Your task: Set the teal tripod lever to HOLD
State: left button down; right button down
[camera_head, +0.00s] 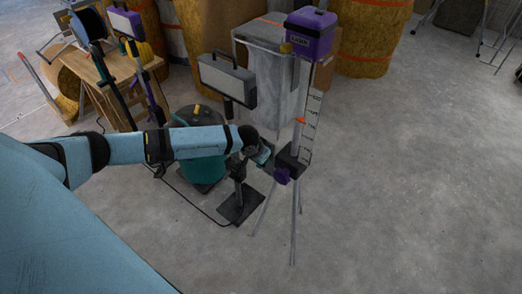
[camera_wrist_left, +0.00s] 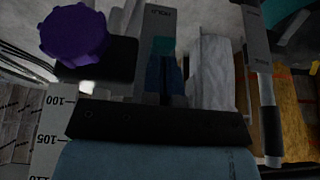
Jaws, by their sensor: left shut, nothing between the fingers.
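The tripod stands right of centre in the head view, with a purple laser unit (camera_head: 311,33) on top and a black block (camera_head: 291,160) on its post. A purple knob (camera_head: 282,176) sits on the block; it also shows in the left wrist view (camera_wrist_left: 73,35). My left gripper (camera_head: 266,157) is beside the block's left side. In the left wrist view my left gripper (camera_wrist_left: 166,82) is shut and empty. Just beyond its fingers is a dark plate marked HOLD (camera_wrist_left: 161,14), with a teal part (camera_wrist_left: 162,46), apparently the lever. Whether they touch, I cannot tell.
A work light (camera_head: 228,80) on a black base (camera_head: 241,204) stands close under my left arm. A green-black vacuum-like drum (camera_head: 203,168) is behind the arm. A wrapped grey bin (camera_head: 268,80) stands behind the tripod. The floor (camera_head: 410,190) to the right is clear.

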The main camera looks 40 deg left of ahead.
pick_arm(q)
jog(key=shift+s+f+t+p, duration=0.4)
jog(key=shift+s+t, duration=0.15)
jog(key=shift+t, duration=0.25)
jog(key=t, duration=0.1)
jog(key=f+t, duration=0.1)
jog(key=shift+s+f+t+b, duration=0.2)
jog(key=shift+s+t+b, duration=0.05)
jog(key=shift+t+b, duration=0.05)
jog(key=shift+w+r, duration=0.15)
jog(key=shift+r, duration=0.15)
jog(key=shift+w+r, duration=0.1)
jog(key=shift+w, duration=0.15)
jog(key=shift+w+r+p, duration=0.2)
jog(key=shift+w+p, duration=0.3)
